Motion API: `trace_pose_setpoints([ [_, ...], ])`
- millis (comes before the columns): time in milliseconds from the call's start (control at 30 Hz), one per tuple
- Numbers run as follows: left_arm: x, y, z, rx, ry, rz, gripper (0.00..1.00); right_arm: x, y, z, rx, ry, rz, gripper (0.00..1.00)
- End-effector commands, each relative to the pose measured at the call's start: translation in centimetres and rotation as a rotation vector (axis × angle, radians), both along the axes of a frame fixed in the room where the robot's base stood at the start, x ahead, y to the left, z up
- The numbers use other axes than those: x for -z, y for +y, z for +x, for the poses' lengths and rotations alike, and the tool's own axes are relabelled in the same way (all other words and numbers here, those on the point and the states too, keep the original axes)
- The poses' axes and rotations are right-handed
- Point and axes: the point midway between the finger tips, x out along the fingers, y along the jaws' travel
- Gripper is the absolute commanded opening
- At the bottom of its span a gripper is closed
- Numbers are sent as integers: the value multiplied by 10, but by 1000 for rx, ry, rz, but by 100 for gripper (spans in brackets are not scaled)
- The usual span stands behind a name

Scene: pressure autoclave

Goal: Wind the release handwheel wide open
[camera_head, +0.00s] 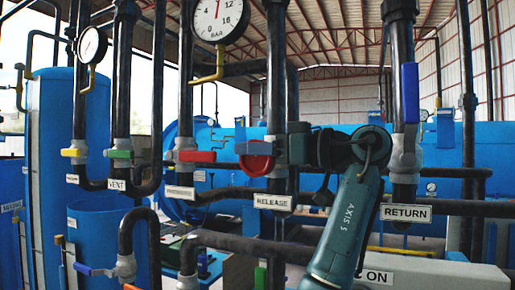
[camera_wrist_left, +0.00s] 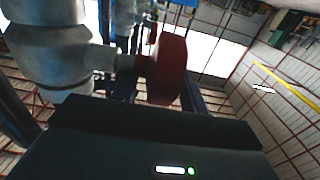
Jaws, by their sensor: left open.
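The release handwheel (camera_head: 258,164) is a red round wheel on the dark vertical pipe, above the white RELEASE label (camera_head: 272,202). A blue bar lies across its upper part in the head view. In the wrist view the red wheel (camera_wrist_left: 168,68) shows nearly edge-on, on a short stem from a grey valve body (camera_wrist_left: 50,45). My left gripper (camera_head: 299,144) is open, just right of the wheel's pipe in the head view. Its dark housing fills the bottom of the wrist view. Its fingertips are hard to make out; I cannot tell whether they touch anything. My right gripper is out of view.
Pipes crowd the space around my left arm. A red lever (camera_head: 197,156) is left of the wheel, and a tall blue lever (camera_head: 410,92) is right, above the RETURN label (camera_head: 406,212). A pressure gauge (camera_head: 219,20) hangs above. A blue tank (camera_head: 52,150) stands far left.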

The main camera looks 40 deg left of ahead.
Motion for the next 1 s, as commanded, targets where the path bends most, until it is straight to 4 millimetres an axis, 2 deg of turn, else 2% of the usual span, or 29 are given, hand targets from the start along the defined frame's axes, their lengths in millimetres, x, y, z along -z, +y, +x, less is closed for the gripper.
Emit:
trace_pose_setpoints([
  [67,0,0,0,0,0,0,44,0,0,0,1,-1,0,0],
  [600,0,0,0,0,0,0,0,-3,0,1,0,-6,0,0],
  [1000,-4,1,0,2,-28,-88,0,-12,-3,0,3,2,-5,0],
])
